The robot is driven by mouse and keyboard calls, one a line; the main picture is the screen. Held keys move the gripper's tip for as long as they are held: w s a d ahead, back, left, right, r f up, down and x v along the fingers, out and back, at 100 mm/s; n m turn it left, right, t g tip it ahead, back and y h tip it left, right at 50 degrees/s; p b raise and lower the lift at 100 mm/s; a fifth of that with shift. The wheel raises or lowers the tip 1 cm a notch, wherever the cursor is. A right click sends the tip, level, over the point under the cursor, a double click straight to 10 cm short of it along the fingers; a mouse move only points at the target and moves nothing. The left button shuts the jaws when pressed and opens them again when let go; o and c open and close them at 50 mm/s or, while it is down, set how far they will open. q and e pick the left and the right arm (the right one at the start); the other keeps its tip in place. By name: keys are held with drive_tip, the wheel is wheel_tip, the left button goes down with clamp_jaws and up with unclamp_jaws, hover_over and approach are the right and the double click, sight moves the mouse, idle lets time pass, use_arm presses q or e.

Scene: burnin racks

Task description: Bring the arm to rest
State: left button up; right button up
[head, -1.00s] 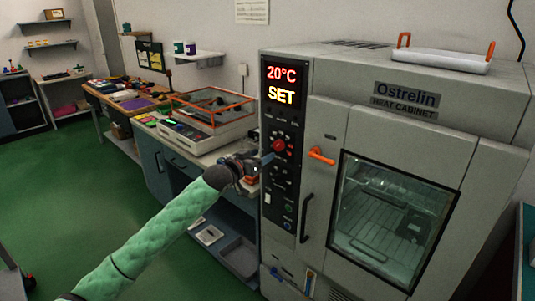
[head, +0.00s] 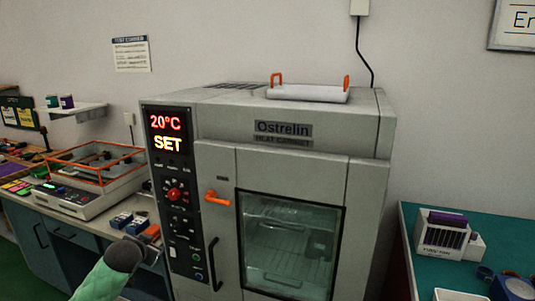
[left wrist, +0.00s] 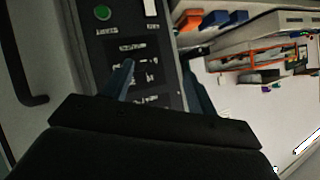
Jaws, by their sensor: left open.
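My left arm in its green sleeve comes in at the lower left of the head view. My left gripper (head: 150,246) is beside the lower left edge of the heat cabinet (head: 290,155). In the left wrist view its two fingers (left wrist: 160,85) are apart with nothing seen between them, in front of the control panel (left wrist: 130,45). I cannot tell whether they touch the panel. The cabinet display (head: 168,133) reads 20°C and SET. Its glass door is closed. My right gripper is not in view.
A bench with an orange-framed tray (head: 95,160) and small blue boxes (head: 122,220) stands left of the cabinet. A white tray with orange handles (head: 308,94) lies on top. A teal table (head: 425,275) with a white rack (head: 442,238) is at right.

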use_arm(q)
drive_tip(key=s+d+f+g, duration=0.2)
drive_tip(key=s+d+f, duration=0.2)
drive_tip(key=s+f, duration=0.4)
drive_tip(key=s+d+f+n+g, duration=0.15)
drive_tip(key=s+d+f, duration=0.25)
drive_tip(key=s+f, duration=0.4)
drive_tip(key=s+d+f+m+g, duration=0.1)
drive_tip(key=s+d+f+g, duration=0.2)
drive_tip(key=s+d+f, duration=0.5)
drive_tip(key=s+d+f+n+g+h, duration=0.1)
drive_tip(key=s+d+f+g, duration=0.1)
drive_tip(key=s+f, duration=0.5)
drive_tip(key=s+d+f+n+g+h, duration=0.1)
drive_tip(key=s+f, duration=0.7)
drive_tip(key=s, duration=0.8)
drive_tip(key=d+g, duration=0.1)
drive_tip(key=d, duration=0.1)
drive_tip(key=shift+d+f, duration=0.25)
drive_tip(key=shift+d, duration=0.05)
